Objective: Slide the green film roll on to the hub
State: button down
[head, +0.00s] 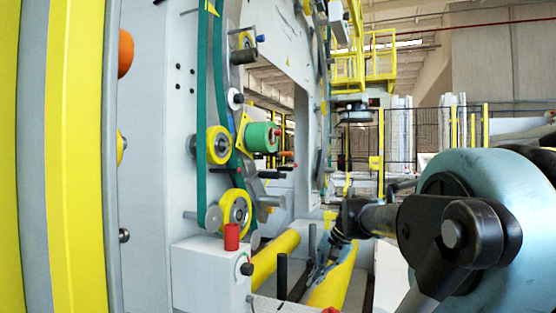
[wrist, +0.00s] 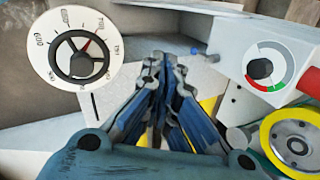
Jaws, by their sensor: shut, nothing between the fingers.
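The green film roll (head: 258,137) sits sideways at a yellow bracket (head: 241,134) on the machine's ring, with a small red tip at its right end. The hub cannot be told apart clearly; the roll covers whatever lies behind it. My gripper (head: 312,279) is low and to the right of the roll, well apart from it, over the yellow rollers. In the wrist view my gripper (wrist: 159,58) has its blue fingers drawn together at the tips, with nothing between them. The green roll is not seen in the wrist view.
A grey box with a red button (head: 231,237) stands below the ring. In the wrist view a round dial (wrist: 76,52) is left of my fingers, a knob box (wrist: 262,40) right, and a yellow wheel (wrist: 293,143) lower right. Yellow rollers (head: 275,258) lie below.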

jog(key=w+a+r+m+t+y, duration=0.3)
jog(key=w+r+m+y, duration=0.5)
jog(key=w+r, duration=1.15)
jog(key=w+d+r+m+y, duration=0.2)
jog(key=w+r+m, duration=0.2)
jog(key=w+r, duration=0.35)
jog(key=w+d+r+m+y, duration=0.25)
jog(key=w+r, duration=0.35)
jog(key=r, duration=0.3)
jog(key=w+a+m+t, duration=0.1)
jog(key=w+a, duration=0.3)
jog(key=a, duration=0.9)
jog(key=shift+w+h, duration=0.1)
jog(key=shift+h, duration=0.15)
jog(key=shift+x, duration=0.8)
jog(key=shift+r, duration=0.15)
